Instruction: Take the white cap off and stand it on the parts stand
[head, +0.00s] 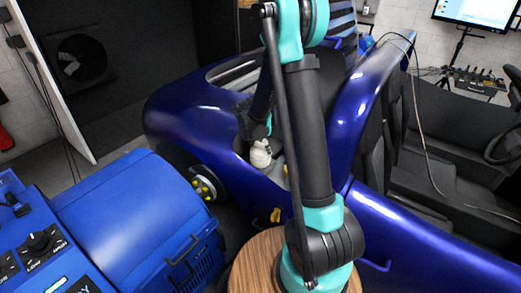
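A small white cap-like part (261,154) shows near the middle of the picture, at the open engine bay of the blue car. It looks upright, with a narrower top. A dark and teal part of my arm reaches down just above and behind it. My gripper is mostly hidden there, and I cannot make out its fingers or whether it touches the white part. A round wood-topped stand (254,263) is at the bottom centre, partly covered by my arm. Its visible top is bare.
The blue car body (190,115) fills the middle, with a wheel hub (205,188) showing yellow parts at its left. A blue machine (140,220) with a knob panel stands at lower left. Dark seats and a cable are at right. A monitor (476,10) stands behind.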

